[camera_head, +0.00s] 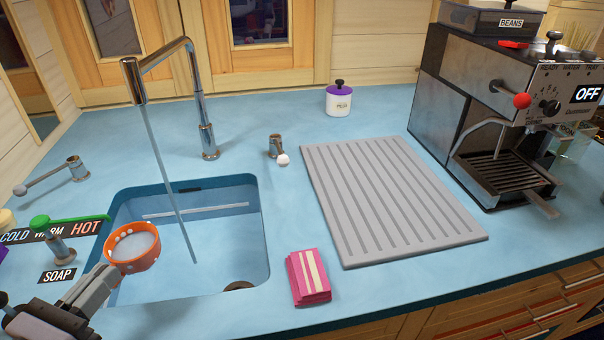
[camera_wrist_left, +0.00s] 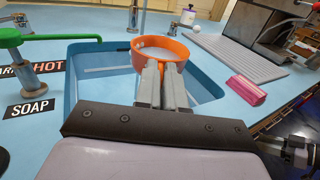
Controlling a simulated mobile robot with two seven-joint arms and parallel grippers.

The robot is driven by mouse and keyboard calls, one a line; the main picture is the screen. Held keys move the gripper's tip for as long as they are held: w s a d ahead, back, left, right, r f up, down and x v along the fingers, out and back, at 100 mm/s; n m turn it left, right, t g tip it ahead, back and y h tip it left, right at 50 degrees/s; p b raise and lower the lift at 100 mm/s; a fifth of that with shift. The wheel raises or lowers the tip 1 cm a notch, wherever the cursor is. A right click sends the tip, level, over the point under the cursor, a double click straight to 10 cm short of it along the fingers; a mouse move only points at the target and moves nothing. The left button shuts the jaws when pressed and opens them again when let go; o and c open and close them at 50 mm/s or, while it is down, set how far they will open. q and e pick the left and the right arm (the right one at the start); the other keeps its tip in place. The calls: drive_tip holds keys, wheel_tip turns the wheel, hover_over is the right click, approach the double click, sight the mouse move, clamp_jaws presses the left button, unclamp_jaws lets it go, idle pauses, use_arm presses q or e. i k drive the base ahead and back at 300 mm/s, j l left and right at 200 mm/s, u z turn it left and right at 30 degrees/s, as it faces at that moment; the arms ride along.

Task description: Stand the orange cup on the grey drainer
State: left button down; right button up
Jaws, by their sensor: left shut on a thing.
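The orange cup (camera_head: 132,252) has white dots and something whitish inside, and it is held over the near left part of the sink. My left gripper (camera_head: 106,274) is shut on its near side. The left wrist view also shows the cup (camera_wrist_left: 160,58), roughly upright at the tips of my left gripper (camera_wrist_left: 162,80). The grey drainer (camera_head: 385,195) is a ribbed board lying bare on the counter right of the sink. It also shows in the left wrist view (camera_wrist_left: 240,52).
The tap (camera_head: 190,80) runs a stream of water into the sink (camera_head: 262,230), right of the cup. A pink folded cloth or sponge (camera_head: 308,278) lies between sink and drainer. A coffee machine (camera_head: 500,120) stands right of the drainer, a white purple-lidded jar (camera_head: 339,102) behind it.

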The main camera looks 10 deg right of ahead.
sight(378, 218)
drive_tip(key=l+z, duration=0.1)
drive_tip(key=l, duration=1.95)
drive_tip(key=i+l+z, duration=0.15)
drive_tip(key=l, duration=0.85)
